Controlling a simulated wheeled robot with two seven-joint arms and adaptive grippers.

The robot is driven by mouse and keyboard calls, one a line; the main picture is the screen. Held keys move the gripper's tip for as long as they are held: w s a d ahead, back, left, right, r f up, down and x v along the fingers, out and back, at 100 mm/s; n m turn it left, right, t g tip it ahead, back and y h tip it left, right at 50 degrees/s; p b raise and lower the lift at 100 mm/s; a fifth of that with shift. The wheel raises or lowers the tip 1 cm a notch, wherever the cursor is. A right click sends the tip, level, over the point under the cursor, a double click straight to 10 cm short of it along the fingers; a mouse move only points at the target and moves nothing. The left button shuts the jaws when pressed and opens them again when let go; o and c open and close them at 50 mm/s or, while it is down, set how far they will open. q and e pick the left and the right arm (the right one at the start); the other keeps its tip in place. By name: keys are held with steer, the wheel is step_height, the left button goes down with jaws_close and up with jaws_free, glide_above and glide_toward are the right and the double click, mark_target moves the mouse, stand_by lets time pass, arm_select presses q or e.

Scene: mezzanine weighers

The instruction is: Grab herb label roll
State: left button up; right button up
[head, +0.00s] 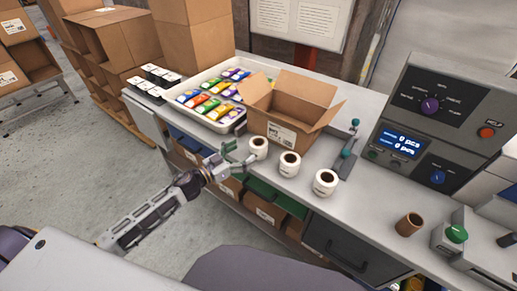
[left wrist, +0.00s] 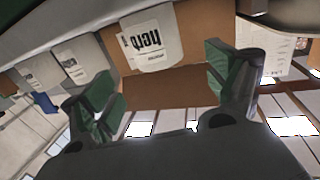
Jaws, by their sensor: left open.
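Three white label rolls with brown cores stand in a row on the grey counter in the head view: a left one (head: 258,148), a middle one (head: 289,164) and a right one (head: 325,184). Their print is too small to read there. In the left wrist view, which is upside down, a white roll reading "herb" (left wrist: 152,42) is ahead of the fingers; it appears to be the left roll. My left gripper (head: 229,161) is open and empty at the counter's front edge, just left of that roll. It also shows in the left wrist view (left wrist: 165,88). My right gripper is not in view.
An open cardboard carton (head: 310,115) stands close behind the rolls. A white tray (head: 234,123) of colourful packets is at its left. A teal-knobbed lever device (head: 347,155) is right of it. A weigher console (head: 435,120) and brown tube (head: 409,224) are farther right.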

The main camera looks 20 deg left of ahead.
mark_target(259, 142)
arm_select(q)
steer(key=shift+x, duration=0.95)
steer(key=shift+w+d, duration=0.2)
steer(key=shift+w, duration=0.15)
steer(key=shift+w+d, duration=0.15)
steer(key=shift+p+x, duration=0.3)
steer(key=shift+x, duration=1.05)
steer(key=shift+w+d+r, duration=0.1)
steer(key=shift+w+d, duration=0.25)
steer(key=shift+w, duration=0.2)
steer(key=shift+w+d, duration=0.25)
steer(key=shift+w, duration=0.15)
steer(key=shift+w+d, duration=0.1)
steer(key=shift+c, duration=0.3)
steer(key=c, duration=1.2)
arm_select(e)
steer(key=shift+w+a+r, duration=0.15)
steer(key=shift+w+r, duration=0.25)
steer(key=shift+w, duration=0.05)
